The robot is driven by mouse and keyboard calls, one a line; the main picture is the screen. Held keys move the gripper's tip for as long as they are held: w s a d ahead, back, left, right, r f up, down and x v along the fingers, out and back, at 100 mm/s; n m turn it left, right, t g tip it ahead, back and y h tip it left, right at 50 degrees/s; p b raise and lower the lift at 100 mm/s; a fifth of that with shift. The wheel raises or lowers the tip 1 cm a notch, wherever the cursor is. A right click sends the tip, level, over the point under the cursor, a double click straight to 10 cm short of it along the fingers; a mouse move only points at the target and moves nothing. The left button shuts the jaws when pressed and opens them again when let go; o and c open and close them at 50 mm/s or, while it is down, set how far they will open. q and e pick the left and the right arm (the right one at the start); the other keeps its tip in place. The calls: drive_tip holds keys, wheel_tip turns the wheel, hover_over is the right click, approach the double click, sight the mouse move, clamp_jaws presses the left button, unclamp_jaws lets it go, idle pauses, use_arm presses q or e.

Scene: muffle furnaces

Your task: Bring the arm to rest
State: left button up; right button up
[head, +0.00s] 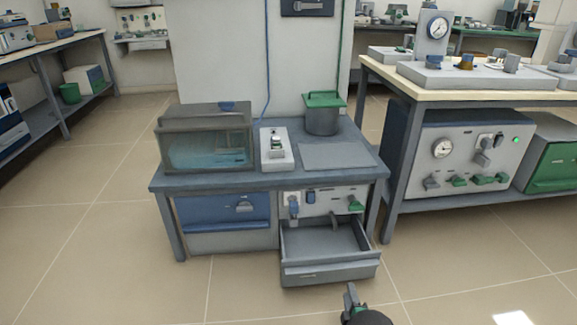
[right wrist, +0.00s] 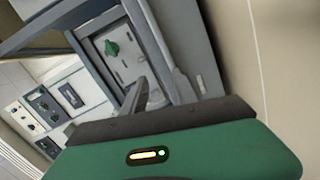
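My right gripper (head: 350,296) shows at the bottom of the head view, in front of the open drawer (head: 330,272) and apart from it. It is small and seen from behind there, so I cannot tell whether its fingers are apart. In the right wrist view, its green housing fills the bottom and a grey finger (right wrist: 134,96) sticks up beyond it. Nothing held is visible. My left gripper is in neither view.
A blue-grey bench (head: 215,181) carries a glass tank (head: 205,145), a small white device (head: 277,158) and a grey pot with a green lid (head: 323,117). The drawer juts out from under the bench. Another bench (head: 400,90) stands right. Floor in front is clear.

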wheel_tip(320, 180, up, 13)
drive_tip(key=m+g+h+p, duration=0.1)
drive_tip(key=m+g+p, duration=0.3)
drive_tip(key=m, duration=0.2)
drive_tip(key=s+a+r+m+g+p, duration=0.1)
drive_tip(key=s+r+m+g+p, duration=0.25)
drive_tip(key=s+r, duration=0.5)
drive_tip(key=s+a+r+m+g+y+p, duration=0.1)
drive_tip(key=s+a+r+m+g+p, duration=0.2)
drive_tip(key=s+r, duration=0.7)
drive_tip(key=s+a+r+m+g+y+p, duration=0.1)
drive_tip(key=s+r+m+g+p, duration=0.4)
drive_tip(key=s, duration=0.9)
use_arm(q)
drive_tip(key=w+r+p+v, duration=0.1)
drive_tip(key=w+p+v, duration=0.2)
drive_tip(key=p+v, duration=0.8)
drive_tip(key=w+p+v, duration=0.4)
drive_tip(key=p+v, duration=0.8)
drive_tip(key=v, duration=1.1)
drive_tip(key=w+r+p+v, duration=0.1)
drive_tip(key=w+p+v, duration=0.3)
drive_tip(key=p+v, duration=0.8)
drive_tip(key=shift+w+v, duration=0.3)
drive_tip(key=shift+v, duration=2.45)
use_arm(e)
wheel_tip(320, 180, up, 36)
drive_tip(key=n+t, duration=0.2)
drive_tip(key=shift+w+r, duration=0.15)
drive_tip(key=shift+w, duration=0.05)
